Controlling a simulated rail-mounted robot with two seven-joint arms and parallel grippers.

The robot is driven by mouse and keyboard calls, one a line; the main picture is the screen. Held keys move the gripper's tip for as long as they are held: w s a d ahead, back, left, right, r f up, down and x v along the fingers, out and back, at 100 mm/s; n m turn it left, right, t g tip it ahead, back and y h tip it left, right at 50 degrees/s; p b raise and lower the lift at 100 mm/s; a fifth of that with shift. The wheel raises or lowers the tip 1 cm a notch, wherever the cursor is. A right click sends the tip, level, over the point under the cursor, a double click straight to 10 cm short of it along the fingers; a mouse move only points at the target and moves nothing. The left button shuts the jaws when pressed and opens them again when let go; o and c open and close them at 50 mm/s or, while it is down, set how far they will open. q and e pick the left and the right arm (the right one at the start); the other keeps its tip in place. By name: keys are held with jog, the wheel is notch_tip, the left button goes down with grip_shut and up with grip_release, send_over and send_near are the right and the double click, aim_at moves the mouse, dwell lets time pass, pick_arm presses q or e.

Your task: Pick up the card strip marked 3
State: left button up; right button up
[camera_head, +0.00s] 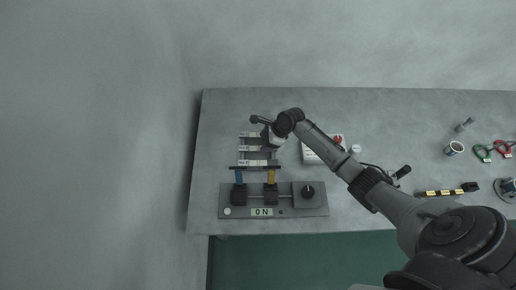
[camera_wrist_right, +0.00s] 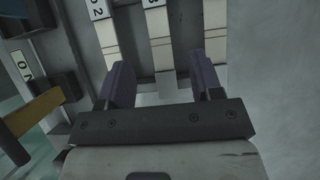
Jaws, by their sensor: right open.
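The card strip marked 3 (camera_wrist_right: 160,38) is the middle pale strip in the right wrist view, lying across the dark rack. The strip marked 2 (camera_wrist_right: 107,38) lies to its left. Another strip (camera_wrist_right: 215,38), its mark out of frame, lies to its right. My right gripper (camera_wrist_right: 165,82) is open. Its two fingers are on either side of the lower end of strip 3, apart from each other with nothing gripped. In the head view the right gripper (camera_head: 268,138) is over the right ends of the strips, and its fingertips are hard to make out. The left gripper is not in view.
A grey machine base (camera_head: 287,211) with an ON sign (camera_head: 262,212) and a dark knob (camera_head: 308,190) stands in front of the rack. A white box (camera_head: 312,153) with a red knob sits to the right. The table's left edge is close.

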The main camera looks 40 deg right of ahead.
aim_at(258, 148)
jog(key=x, duration=0.3)
jog(key=shift+f+b, duration=0.35)
jog(key=shift+b, duration=0.05)
jog(key=shift+w+a+f, duration=0.15)
jog(key=shift+f, duration=0.15)
jog(key=c, duration=1)
jog(key=shift+r, duration=0.15)
